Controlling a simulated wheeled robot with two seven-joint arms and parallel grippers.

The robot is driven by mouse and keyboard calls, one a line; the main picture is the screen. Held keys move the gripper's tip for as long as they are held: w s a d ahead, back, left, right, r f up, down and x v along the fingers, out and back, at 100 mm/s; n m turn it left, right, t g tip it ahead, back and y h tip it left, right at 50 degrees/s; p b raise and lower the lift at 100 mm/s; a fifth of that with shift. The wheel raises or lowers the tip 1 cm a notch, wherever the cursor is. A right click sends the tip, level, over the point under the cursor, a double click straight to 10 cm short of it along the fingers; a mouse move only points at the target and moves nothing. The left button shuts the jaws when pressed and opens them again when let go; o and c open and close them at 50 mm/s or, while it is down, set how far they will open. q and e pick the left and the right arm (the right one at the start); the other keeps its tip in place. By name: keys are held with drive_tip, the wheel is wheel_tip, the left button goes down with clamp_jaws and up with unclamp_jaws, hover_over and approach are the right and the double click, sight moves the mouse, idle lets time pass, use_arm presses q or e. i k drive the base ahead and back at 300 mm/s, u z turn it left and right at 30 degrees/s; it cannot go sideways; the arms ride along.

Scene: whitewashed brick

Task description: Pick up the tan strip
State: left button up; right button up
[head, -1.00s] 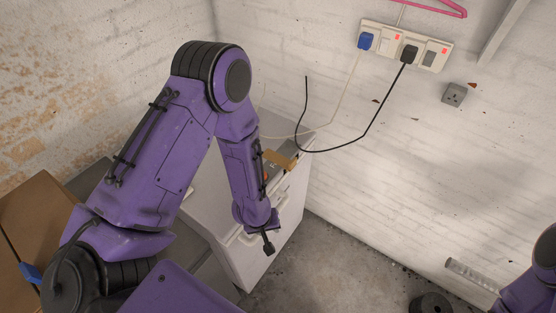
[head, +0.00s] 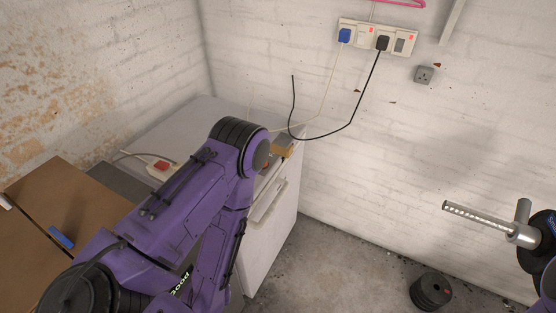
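A small tan piece (head: 283,148) sits on the right rear edge of the white cabinet (head: 273,222), partly behind my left arm's elbow. A pale strip with a red switch (head: 158,168) lies on the cabinet top further left, partly covered by the same arm. I cannot tell for sure which of these is the tan strip. My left forearm points down in front of the cabinet, and its gripper is out of the frame. Only a bit of my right arm shows at the lower right edge; its gripper is not in view.
A cardboard box (head: 62,196) with a blue item (head: 60,237) stands at the left. A black cable (head: 351,122) hangs from the wall socket strip (head: 402,40). A metal bar (head: 480,219) with a black plate is at the right. Black plates (head: 430,291) lie on the concrete floor.

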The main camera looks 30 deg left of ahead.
sight(277, 149)
drive_tip(key=z, duration=0.85)
drive_tip(key=i, duration=0.7)
drive_tip(key=u, duration=0.45)
